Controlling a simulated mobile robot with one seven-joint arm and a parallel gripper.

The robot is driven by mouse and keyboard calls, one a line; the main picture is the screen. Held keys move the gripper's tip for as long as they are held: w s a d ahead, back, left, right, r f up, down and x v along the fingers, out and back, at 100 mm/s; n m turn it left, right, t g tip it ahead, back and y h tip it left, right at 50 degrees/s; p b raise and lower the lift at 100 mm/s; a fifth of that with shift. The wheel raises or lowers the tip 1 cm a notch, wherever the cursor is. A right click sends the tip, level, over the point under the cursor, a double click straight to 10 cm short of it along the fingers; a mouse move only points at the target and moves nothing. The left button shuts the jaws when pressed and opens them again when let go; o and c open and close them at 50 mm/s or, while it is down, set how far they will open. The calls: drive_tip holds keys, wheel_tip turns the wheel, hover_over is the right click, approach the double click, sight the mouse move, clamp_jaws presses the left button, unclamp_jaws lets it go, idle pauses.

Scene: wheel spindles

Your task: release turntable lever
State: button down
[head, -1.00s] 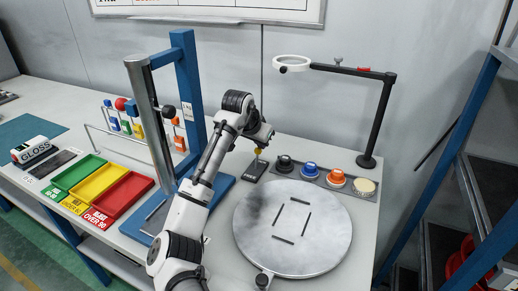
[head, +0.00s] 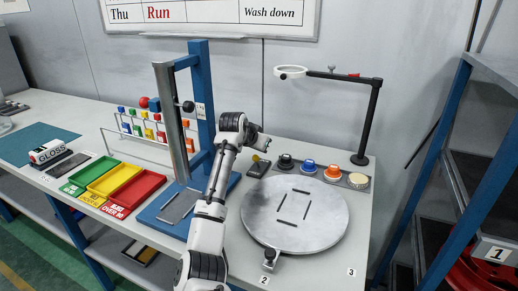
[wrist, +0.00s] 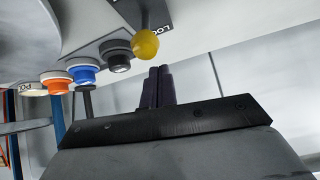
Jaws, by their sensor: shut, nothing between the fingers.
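The turntable (head: 300,236) is a round grey disc with dark slots, right of my arm in the head view. The lever's yellow ball knob (head: 256,158) sits over a small dark plate (head: 258,170) behind the disc's left side. In the wrist view the knob (wrist: 145,43) is just beyond my fingertips, with part of a lettered dark plate (wrist: 158,14) behind it. My gripper (wrist: 159,72) is shut and empty, its dark fingers together. The knob appears apart from the fingertips. In the head view my gripper (head: 262,145) is small, just above the knob.
A row of black, blue, orange and cream knobs (head: 308,167) lies right of the lever. A ring lamp on a black post (head: 367,125) stands behind them. A blue frame (head: 203,90) and coloured trays (head: 137,190) are on the left. A wall rises behind.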

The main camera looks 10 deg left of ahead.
drive_tip(key=shift+s+r+p, duration=0.1)
drive_tip(key=shift+r+p, duration=0.45)
drive_tip(key=shift+r, duration=0.4)
drive_tip(key=shift+r, duration=0.1)
